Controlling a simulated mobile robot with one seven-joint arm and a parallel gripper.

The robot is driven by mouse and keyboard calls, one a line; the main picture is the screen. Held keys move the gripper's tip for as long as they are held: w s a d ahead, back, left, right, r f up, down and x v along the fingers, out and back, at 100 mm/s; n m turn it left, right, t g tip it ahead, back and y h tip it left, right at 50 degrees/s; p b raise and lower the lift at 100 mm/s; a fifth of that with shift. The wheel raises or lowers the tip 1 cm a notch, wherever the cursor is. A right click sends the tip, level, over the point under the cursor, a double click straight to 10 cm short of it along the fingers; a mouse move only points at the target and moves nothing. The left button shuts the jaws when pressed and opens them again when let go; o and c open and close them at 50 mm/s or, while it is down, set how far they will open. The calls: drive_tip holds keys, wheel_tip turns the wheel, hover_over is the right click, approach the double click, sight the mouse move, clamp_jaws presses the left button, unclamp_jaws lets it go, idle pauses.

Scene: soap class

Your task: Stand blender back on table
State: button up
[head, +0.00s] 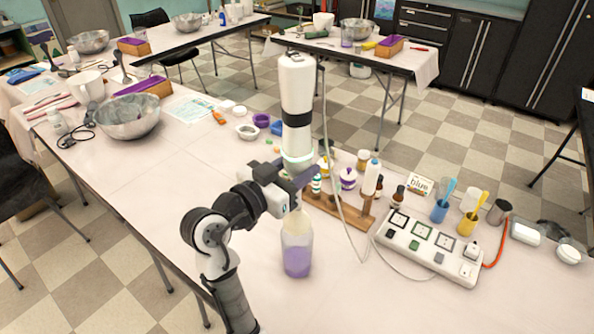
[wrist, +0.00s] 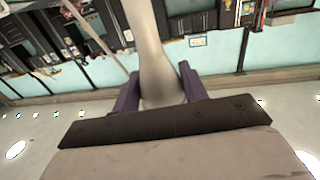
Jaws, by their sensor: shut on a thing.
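The blender (head: 297,85) is a tall white stick blender with a black band and a cord from its top. It is upright above the table (head: 225,265) in the head view. My gripper (head: 296,187) is shut on its narrow lower part. In the wrist view the purple fingers (wrist: 160,92) are on either side of the pale, tapered blender shaft (wrist: 153,60). A clear jug (head: 297,262) with purple liquid stands directly below. The blender's lower end is partly hidden by my gripper, and I cannot tell how far it reaches into the jug.
A wooden rack (head: 345,212) with small bottles stands right of the jug. A white power strip (head: 425,246) lies further right, with the cord looping towards it. A steel bowl (head: 127,117) is at the back left. The front left tabletop is clear.

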sight(286, 156)
drive_tip(key=shift+r+p, duration=1.05)
drive_tip(key=shift+r, duration=1.2)
drive_tip(key=w+a+f+n+t+y+b, duration=0.1)
drive_tip(key=w+a+f+n+y+b, duration=0.1)
drive_tip(key=a+f, duration=0.3)
drive_tip(key=w+a+f+n+t+y+b, duration=0.2)
drive_tip(key=w+a+f+y+b, duration=0.1)
drive_tip(key=f, duration=0.4)
drive_tip(key=w+a+f+n+t+y+b, duration=0.1)
drive_tip(key=w+a+f+n+y+b, duration=0.1)
drive_tip(key=a+f, duration=0.4)
drive_tip(key=shift+w+a+f+y, duration=0.1)
drive_tip(key=shift+w+a+y, duration=0.2)
drive_tip(key=shift+w+a, duration=0.3)
drive_tip(key=shift+w+a+y, duration=0.3)
drive_tip(key=shift+w+a, duration=0.1)
drive_tip(key=shift+w, duration=0.3)
drive_tip(key=shift+f+b, duration=0.15)
drive_tip(key=shift+b, duration=0.15)
drive_tip(key=shift+f+b, duration=1.8)
drive_tip(key=shift+b, duration=0.15)
drive_tip(key=shift+f+b, duration=0.3)
drive_tip(key=shift+b, duration=0.05)
